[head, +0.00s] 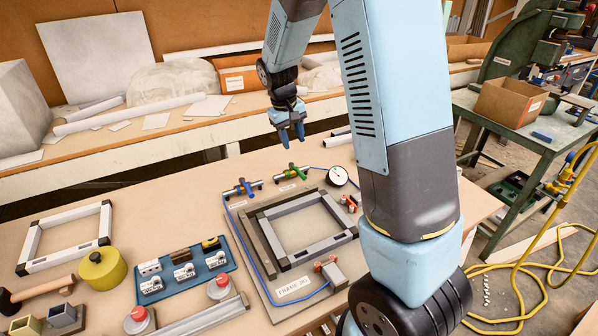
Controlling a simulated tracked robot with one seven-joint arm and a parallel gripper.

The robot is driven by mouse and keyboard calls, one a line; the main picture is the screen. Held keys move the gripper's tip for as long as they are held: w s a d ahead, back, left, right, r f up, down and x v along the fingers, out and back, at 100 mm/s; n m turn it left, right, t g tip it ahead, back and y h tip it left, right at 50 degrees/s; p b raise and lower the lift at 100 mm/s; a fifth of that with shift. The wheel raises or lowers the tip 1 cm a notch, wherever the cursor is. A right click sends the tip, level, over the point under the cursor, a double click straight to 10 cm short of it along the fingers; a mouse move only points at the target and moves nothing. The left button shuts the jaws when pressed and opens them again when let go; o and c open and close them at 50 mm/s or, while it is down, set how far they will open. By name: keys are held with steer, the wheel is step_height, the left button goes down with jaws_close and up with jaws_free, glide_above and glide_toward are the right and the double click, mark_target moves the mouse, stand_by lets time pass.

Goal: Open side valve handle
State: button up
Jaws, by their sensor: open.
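Two small valves sit on the table at the back of the frame jig. One valve (243,187) has a blue handle, and the other valve (291,173) has a green handle to its right. Small labels lie by them, too small to read, so I cannot tell which is the side valve. My gripper (293,140) is open and empty, pointing down. In the picture it appears just above the green-handled valve, apart from it. Its height over the table is hard to judge.
A pressure gauge (338,176) stands right of the valves. Blue hose (243,240) runs around the jig plate (262,285), which holds a grey frame (300,202). A blue tray (187,280) and yellow cylinder (103,269) are left. My arm hides the table's right part.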

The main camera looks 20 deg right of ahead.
mark_target(301, 173)
steer(key=d+f, duration=0.1)
steer(key=f, duration=0.8)
steer(key=d+f, duration=0.1)
steer(key=f, duration=0.3)
steer(key=shift+w+d+f, duration=0.15)
steer(key=shift+w+d, duration=0.1)
steer(key=shift+d, duration=0.05)
jaws_close()
